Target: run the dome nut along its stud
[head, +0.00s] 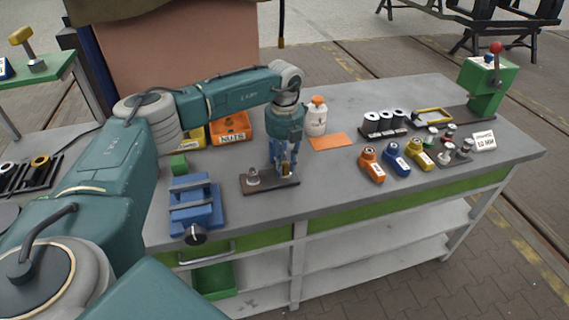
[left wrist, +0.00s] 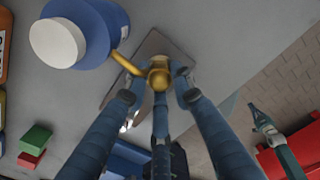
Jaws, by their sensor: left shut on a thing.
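My left gripper (head: 286,172) reaches down over a small dark plate (head: 268,186) on the grey workbench. In the left wrist view its fingers (left wrist: 158,88) close around a brass dome nut (left wrist: 159,74). A short brass bar (left wrist: 125,62) juts out beside the nut, towards the upper left. The stud under the nut is hidden, so I cannot tell how far the nut sits along it. A small grey upright piece (head: 253,176) stands on the same plate, left of the gripper. My right gripper is not in view.
A blue vice (head: 195,203) stands left of the plate, near the bench's front edge. Behind are an orange bin (head: 231,126) and a white bottle (head: 317,118). Orange, blue and yellow tools (head: 396,156) lie to the right. The bench front right of the plate is clear.

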